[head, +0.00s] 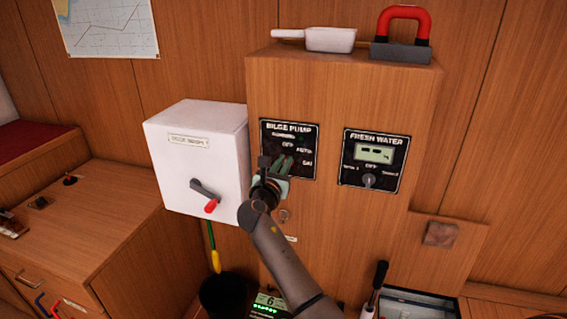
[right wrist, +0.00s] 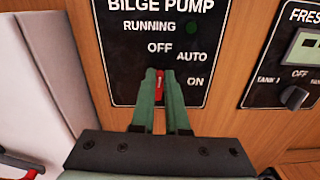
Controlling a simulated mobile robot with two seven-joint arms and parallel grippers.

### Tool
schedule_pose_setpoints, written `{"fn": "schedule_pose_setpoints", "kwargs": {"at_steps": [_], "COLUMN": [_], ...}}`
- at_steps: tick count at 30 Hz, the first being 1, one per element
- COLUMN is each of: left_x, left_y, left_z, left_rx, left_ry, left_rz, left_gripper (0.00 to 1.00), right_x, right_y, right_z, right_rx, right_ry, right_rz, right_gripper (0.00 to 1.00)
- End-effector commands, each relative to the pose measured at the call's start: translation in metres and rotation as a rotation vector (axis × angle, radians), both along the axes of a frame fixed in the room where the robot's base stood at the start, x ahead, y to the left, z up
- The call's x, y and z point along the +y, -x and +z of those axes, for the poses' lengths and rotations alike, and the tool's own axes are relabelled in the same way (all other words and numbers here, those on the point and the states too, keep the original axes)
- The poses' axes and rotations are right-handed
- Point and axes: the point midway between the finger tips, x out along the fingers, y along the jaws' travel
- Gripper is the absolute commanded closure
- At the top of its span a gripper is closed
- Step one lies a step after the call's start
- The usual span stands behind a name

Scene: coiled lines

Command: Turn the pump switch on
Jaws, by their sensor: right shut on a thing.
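The black BILGE PUMP panel (head: 270,150) is on the front of the wooden cabinet; it also fills the upper middle of the right wrist view (right wrist: 125,65). Its labels read OFF, AUTO and ON, beside a dark green RUNNING lamp (right wrist: 191,28). The red pump switch (right wrist: 159,82) stands about upright below OFF. My right gripper (head: 284,165) is at the panel, its green fingers (right wrist: 160,80) shut on the switch from both sides. In the head view the gripper hides the switch. My left gripper is not in view.
A FRESH WATER panel (head: 350,175) with its own knob (head: 369,180) is to the right. A white box (head: 170,160) with a red-tipped handle (head: 209,203) stands close on the left. A scoop (head: 328,40) and a red-handled object (head: 402,52) lie on the cabinet top.

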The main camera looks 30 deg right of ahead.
Motion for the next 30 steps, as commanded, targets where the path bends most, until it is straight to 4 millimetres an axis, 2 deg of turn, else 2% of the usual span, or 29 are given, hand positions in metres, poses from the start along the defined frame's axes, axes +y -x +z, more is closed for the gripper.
{"fn": "schedule_pose_setpoints", "kwargs": {"at_steps": [14,30], "left_x": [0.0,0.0], "left_y": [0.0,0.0], "left_z": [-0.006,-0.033], "left_rx": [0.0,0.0], "left_ry": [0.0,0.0], "left_rz": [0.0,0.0], "left_gripper": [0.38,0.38], "right_x": [-0.004,-0.009], "right_y": [0.005,0.01], "right_z": [-0.003,-0.011], "right_rx": [-0.296,-0.687], "right_ry": [-0.252,-0.587], "right_rz": [-0.001,-0.001], "right_gripper": [1.0,1.0]}}
